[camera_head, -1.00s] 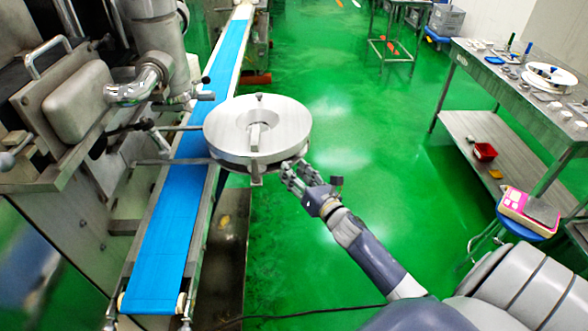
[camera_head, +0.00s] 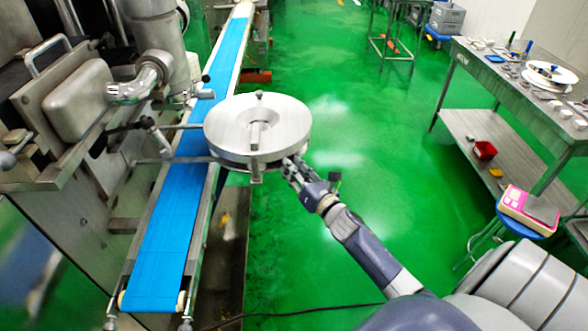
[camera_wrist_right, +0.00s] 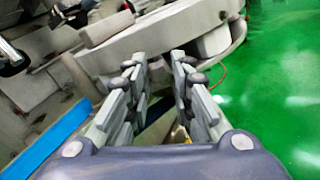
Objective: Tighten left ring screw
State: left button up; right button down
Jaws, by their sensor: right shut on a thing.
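A round silver ring assembly (camera_head: 290,124) with a central opening sits over the blue belt in the head view. Its rim also shows in the wrist view (camera_wrist_right: 160,40), just beyond the fingertips. My right gripper (camera_head: 290,165) is at the ring's right, near-side edge, below the top plate. In the wrist view its two fingers (camera_wrist_right: 163,75) stand either side of a narrow gap. They are shut on a ring screw at the edge, which the fingers and rim mostly hide. My left gripper is out of view.
The machine body (camera_head: 70,110) stands at left. The blue conveyor belt (camera_head: 165,245) runs under the ring. The green floor between is clear.

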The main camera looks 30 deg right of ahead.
jog(key=shift+f+m+p, duration=0.2)
jog(key=shift+m+p, duration=2.3)
jog(key=shift+m, duration=15.3)
jog(key=c, duration=1.4)
grip_release()
